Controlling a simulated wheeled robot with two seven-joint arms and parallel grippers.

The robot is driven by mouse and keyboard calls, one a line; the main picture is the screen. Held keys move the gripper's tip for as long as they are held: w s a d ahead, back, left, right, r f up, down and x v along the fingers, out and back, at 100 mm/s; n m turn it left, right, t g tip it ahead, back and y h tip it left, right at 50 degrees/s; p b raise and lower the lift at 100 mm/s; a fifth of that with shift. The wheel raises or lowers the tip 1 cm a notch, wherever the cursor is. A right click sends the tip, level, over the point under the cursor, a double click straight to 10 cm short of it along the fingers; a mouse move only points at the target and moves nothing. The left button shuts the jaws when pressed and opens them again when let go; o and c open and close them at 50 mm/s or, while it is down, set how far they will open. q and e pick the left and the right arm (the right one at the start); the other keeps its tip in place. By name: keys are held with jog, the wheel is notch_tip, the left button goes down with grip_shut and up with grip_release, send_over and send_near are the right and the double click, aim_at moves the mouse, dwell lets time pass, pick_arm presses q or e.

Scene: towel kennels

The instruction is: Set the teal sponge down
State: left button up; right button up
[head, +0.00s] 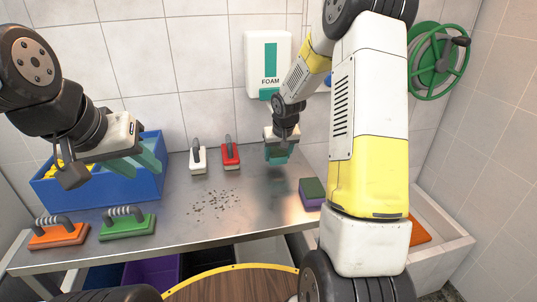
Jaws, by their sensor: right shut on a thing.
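The teal sponge (277,157) is under my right gripper (277,146), which is shut on it above the back of the metal counter (250,210). It is small in the head view, and the fingers partly cover it. A dark reflection shows on the counter below it; I cannot tell whether the sponge touches the surface. My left gripper (140,162) is over the blue bin (95,192) at the left, with its two teal fingers apart and nothing seen between them.
White (198,160) and red (231,155) handled brushes stand at the back. Orange (58,236) and green (127,228) ones stand front left. Dark crumbs (213,203) lie mid-counter. A green-topped purple sponge (312,191) lies right, beside my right arm. A foam dispenser (268,65) hangs behind.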

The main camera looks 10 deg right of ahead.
aim_at(278, 162)
jog(key=shift+f, duration=1.75)
jog(key=shift+f, duration=0.1)
jog(key=o, duration=1.4)
jog(key=shift+o, duration=0.2)
